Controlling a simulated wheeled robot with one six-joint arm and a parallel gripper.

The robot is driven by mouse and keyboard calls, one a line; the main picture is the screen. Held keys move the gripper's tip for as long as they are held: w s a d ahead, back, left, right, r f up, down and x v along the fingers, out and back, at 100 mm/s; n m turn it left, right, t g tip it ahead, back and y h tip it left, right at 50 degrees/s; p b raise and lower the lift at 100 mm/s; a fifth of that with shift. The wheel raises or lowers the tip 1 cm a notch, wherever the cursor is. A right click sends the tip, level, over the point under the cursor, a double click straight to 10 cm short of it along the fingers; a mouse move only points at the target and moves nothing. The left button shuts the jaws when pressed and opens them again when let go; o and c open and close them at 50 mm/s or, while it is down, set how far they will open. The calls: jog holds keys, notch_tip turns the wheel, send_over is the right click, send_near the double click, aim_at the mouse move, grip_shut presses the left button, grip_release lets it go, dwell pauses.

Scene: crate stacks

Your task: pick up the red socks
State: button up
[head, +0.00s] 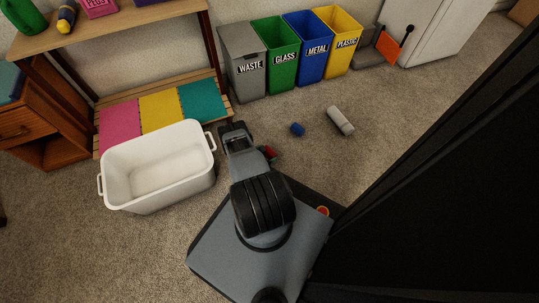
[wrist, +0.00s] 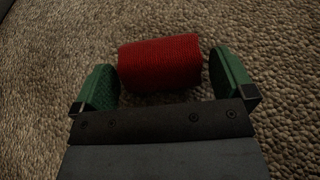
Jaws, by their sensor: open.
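The red socks (wrist: 160,64) are a ribbed red roll lying on the carpet, in the middle of the wrist view. My gripper (wrist: 163,85) is open, with one green finger on each side of the roll. In the head view a small red part of the socks (head: 268,152) shows beside my arm, which hides the rest. My gripper there (head: 235,130) is seen only from above and its fingertips are not clear.
A white tub (head: 158,203) stands on the carpet left of my arm. A blue roll (head: 298,129) and a grey-white roll (head: 340,121) lie to the right. Labelled bins, including a grey waste bin (head: 243,76), line the wall. A wooden shelf (head: 118,35) stands behind the tub.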

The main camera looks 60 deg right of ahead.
jog(key=shift+s+d+f, duration=0.15)
jog(key=shift+d+f, duration=0.05)
jog(key=shift+d, duration=0.45)
jog(key=c, duration=0.8)
